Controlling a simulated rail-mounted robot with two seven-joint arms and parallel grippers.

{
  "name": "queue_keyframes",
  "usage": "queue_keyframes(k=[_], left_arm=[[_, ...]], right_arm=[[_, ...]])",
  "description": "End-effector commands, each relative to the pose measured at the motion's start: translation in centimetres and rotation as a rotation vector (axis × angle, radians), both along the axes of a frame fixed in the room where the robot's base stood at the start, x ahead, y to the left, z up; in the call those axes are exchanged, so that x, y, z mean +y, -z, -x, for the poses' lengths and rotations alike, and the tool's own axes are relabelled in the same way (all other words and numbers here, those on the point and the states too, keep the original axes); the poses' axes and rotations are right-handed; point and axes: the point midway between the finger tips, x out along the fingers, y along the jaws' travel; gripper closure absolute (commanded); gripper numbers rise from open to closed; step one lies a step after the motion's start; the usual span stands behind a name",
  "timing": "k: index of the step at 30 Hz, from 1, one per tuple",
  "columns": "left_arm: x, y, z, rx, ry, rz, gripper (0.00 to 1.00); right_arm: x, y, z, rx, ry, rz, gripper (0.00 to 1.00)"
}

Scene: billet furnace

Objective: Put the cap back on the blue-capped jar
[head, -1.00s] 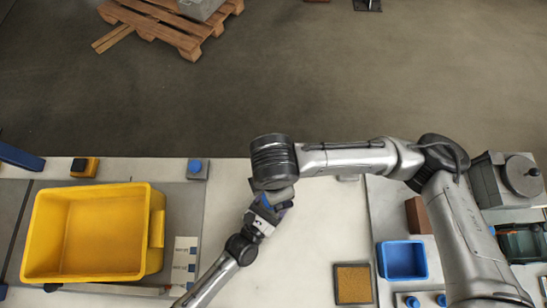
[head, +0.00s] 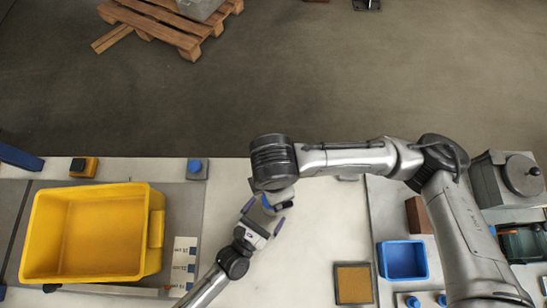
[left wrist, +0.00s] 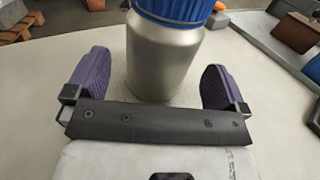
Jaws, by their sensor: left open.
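The silver-grey jar (left wrist: 165,60) stands upright in the left wrist view, with its ribbed blue cap (left wrist: 178,10) on its mouth; the cap's top is cut off by the frame. In the head view the blue cap (head: 268,203) shows just below my right arm's wrist, which hides part of it. My left gripper (head: 263,216) is open, its two purple fingers spread on either side of the jar. The left wrist view shows gaps between the jar and both fingers (left wrist: 156,78). My right gripper's jaws are hidden beneath its wrist.
A yellow bin (head: 152,250) stands at left on the bench. A blue-topped block (head: 196,168) lies near the far edge. A blue tray (head: 425,262) and a brown-filled square tray (head: 371,285) are at right. Bare bench (head: 300,255) lies between.

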Motion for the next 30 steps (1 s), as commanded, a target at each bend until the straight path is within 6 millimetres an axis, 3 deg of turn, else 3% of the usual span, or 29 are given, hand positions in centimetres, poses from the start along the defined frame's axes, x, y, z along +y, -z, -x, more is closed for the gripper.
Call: queue_keyframes(k=[6, 15, 30], left_arm=[[2.5, 0.2, 3.8, 0.004, 0.003, -0.001, 0.00], [4.7, 0.1, 7.1, 0.002, 0.001, 0.000, 0.00], [5.3, 0.0, 8.0, 0.001, 0.000, 0.001, 0.00]], right_arm=[[0.0, 0.6, 0.0, 0.000, 0.000, 0.000, 0.04], [0.0, 1.0, 0.0, 0.000, 0.000, 0.000, 0.04], [0.0, 1.1, 0.0, 0.000, 0.000, 0.000, 0.04]])
